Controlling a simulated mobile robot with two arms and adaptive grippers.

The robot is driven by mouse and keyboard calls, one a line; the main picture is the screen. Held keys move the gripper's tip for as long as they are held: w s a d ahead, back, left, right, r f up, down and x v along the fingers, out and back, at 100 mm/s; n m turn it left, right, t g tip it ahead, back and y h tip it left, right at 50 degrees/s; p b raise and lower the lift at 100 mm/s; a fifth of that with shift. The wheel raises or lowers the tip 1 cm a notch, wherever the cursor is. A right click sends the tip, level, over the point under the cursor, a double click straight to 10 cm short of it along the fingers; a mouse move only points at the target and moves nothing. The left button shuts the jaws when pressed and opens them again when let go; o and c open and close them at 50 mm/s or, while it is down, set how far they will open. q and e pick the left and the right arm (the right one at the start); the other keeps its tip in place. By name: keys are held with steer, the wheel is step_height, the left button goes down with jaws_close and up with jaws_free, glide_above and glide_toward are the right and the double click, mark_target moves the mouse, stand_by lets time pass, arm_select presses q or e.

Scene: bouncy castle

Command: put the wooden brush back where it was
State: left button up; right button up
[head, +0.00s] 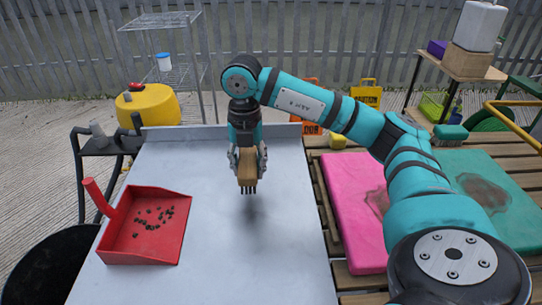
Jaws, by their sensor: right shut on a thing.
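The wooden brush (247,171) has a light brown wooden body and dark bristles that point down. My right gripper (247,160) is shut on the brush from above. The brush hangs over the grey-white table (225,265), and a soft shadow lies below it, apart from the bristles. To its left a red dustpan (143,249) lies on the table with several small dark bits in it. My left gripper is not in view.
A pink mat (347,182) and a green mat (510,222), both stained, lie on wooden slats at right. A teal brush (450,134) and a yellow block (338,142) sit behind them. A black bin (40,268) stands at lower left. The table's middle and front are clear.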

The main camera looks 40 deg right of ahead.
glide_above(271, 154)
steer(key=shift+d+f, duration=0.1)
steer(key=shift+f, duration=0.85)
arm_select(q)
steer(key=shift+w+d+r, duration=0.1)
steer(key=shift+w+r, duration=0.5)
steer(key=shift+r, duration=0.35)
arm_select(e)
steer(key=shift+f, duration=1.55)
steer(key=o, duration=1.1)
steer(key=shift+f, duration=0.15)
steer(key=shift+c, duration=0.2)
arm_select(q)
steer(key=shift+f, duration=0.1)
arm_select(e)
steer(key=shift+w+r, duration=0.1)
steer(key=shift+r, duration=0.35)
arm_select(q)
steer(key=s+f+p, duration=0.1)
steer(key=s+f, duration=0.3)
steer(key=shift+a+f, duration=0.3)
arm_select(e)
step_height(271, 154, up, 12)
steer(key=shift+f, duration=0.25)
